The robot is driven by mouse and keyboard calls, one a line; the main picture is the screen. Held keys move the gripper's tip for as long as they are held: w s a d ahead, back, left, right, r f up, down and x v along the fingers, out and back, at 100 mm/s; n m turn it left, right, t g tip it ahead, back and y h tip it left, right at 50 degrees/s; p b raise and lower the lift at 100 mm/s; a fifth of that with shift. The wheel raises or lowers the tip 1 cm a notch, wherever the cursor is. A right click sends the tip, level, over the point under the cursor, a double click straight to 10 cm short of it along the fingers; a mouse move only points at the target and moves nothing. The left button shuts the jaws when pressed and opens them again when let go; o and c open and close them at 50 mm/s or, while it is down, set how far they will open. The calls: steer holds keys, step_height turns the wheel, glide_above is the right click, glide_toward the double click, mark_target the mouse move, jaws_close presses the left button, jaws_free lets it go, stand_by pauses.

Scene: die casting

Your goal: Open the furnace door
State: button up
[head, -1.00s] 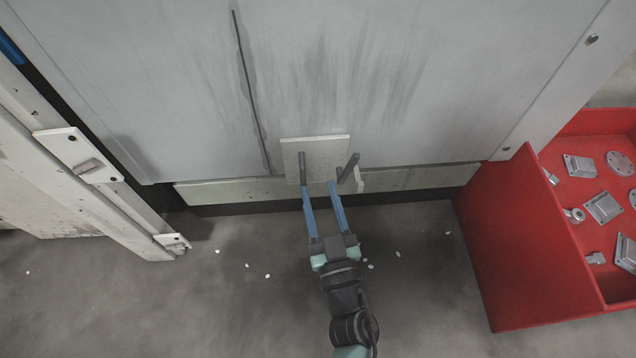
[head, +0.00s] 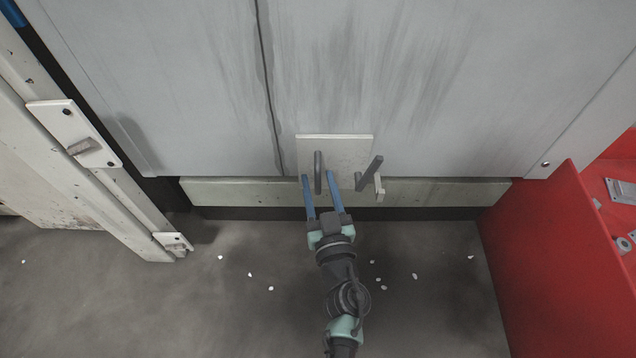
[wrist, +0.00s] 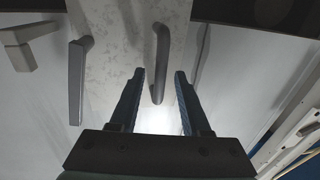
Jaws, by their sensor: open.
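The furnace door (head: 380,80) is a large grey panel with a vertical dark seam left of centre. A pale plate (head: 340,144) low on it carries two dark bar handles. The left handle (head: 318,172) appears between my gripper's fingertips (head: 318,174). The right handle (head: 370,172) is tilted and stands clear to the right. In the wrist view the left handle (wrist: 161,55) hangs between the two open fingers (wrist: 160,73), and the other handle (wrist: 77,85) is outside them on the left. My gripper is open; I cannot tell whether a finger touches the handle.
A red bin (head: 535,260) with metal castings stands at the right. A pale metal frame (head: 85,165) with bolted brackets is at the left. A small pale bracket (head: 379,188) sits beside the right handle. The concrete floor (head: 230,310) has only small pale chips on it.

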steer(key=shift+w+a, duration=0.15)
steer(key=shift+w, duration=0.5)
jaws_close()
stand_by(1.0)
